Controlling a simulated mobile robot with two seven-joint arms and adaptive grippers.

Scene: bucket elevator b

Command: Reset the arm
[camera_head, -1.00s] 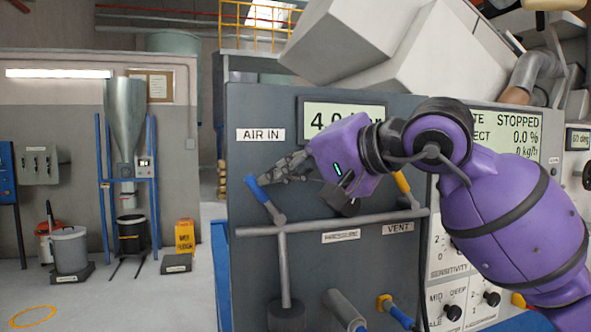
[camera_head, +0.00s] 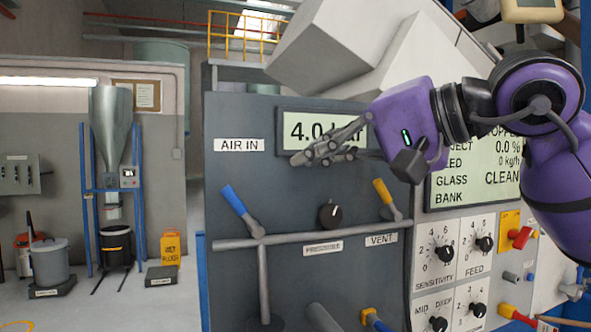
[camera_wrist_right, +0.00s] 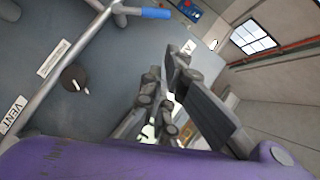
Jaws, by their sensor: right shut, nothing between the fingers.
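My right gripper (camera_head: 302,159) is at the end of my purple right arm. It is shut and empty in front of the dark grey panel (camera_head: 240,180), partly covering the 4.0 display (camera_head: 298,130). The blue-handled AIR IN lever (camera_head: 233,200) is below and left of the fingertips, apart from them. The yellow-handled VENT lever (camera_head: 382,191) is below the wrist. In the right wrist view, my fingers (camera_wrist_right: 165,85) stand away from the panel, and the blue handle (camera_wrist_right: 155,13) shows at the top. My left gripper is not in view.
The black pressure knob (camera_head: 330,215) sits between the levers above the grey pipe (camera_head: 300,240). To the right is a control panel with sensitivity and feed knobs (camera_head: 446,253). Further left stand a hopper (camera_head: 115,120) and a yellow sign (camera_head: 170,248), with open floor around them.

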